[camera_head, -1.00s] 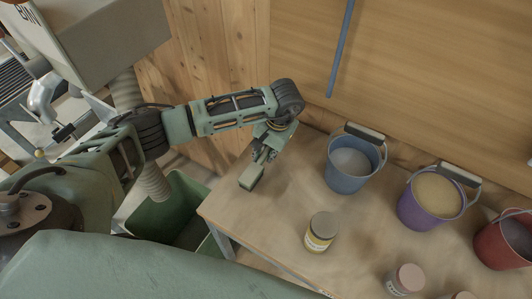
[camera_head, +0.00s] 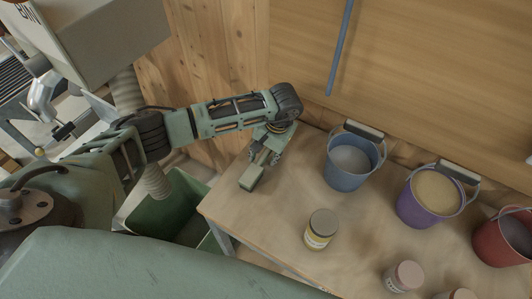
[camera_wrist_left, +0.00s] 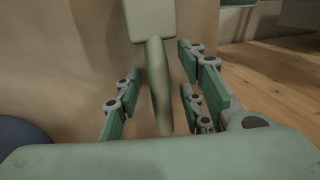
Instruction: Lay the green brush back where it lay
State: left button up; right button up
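The green brush lies on the table (camera_head: 285,225) near its left end, its block-shaped head (camera_head: 251,178) toward the front edge. In the left wrist view its head (camera_wrist_left: 148,20) is at the top and its slim handle (camera_wrist_left: 157,95) runs down between the fingers. My left gripper (camera_head: 266,153) is over the handle, and in the left wrist view (camera_wrist_left: 158,72) its fingers stand apart with a gap on both sides of the handle. My right gripper is in neither view.
A blue bucket (camera_head: 345,179), a purple bucket (camera_head: 415,214) and a red bucket (camera_head: 492,245) stand along the wall. A yellow-labelled jar (camera_head: 319,232) and other jars stand nearer the front. A green bin (camera_head: 160,222) is left of the table.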

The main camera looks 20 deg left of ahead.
pick_arm(q)
jog(key=shift+r, duration=0.25)
notch_tip(320, 180, up, 12)
jog(key=d+b, duration=0.2)
jog(key=b, duration=0.2)
jog(key=shift+d+f, duration=0.2)
